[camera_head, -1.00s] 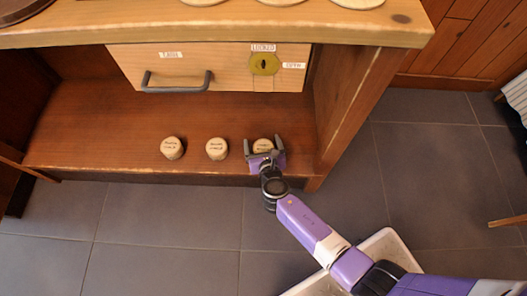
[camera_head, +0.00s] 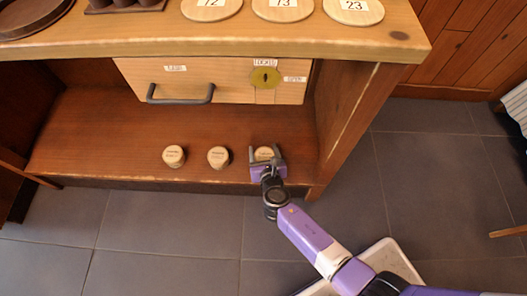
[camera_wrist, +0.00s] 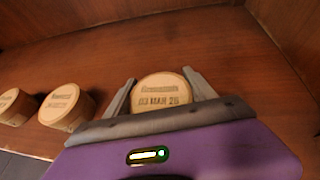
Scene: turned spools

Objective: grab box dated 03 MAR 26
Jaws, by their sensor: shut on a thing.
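The box dated 03 MAR 26 (camera_wrist: 161,91) is a round, pale wooden box with dark lettering on its lid. In the head view the same box (camera_head: 265,153) is the rightmost of three on the low wooden shelf. My gripper (camera_head: 265,156) is shut on it, with one finger on each side. In the wrist view the fingers of my gripper (camera_wrist: 160,92) flank the box, and the purple gripper body hides its near side. Two similar boxes stand to the left: the middle one (camera_head: 218,157) and the leftmost one (camera_head: 173,156). Their dates are too blurred to read.
A drawer (camera_head: 215,82) with a dark handle and a brass lock plate is above the shelf (camera_head: 110,140). The counter (camera_head: 240,38) above carries numbered round discs. The cabinet's right side panel (camera_head: 345,120) stands close to the right of my gripper.

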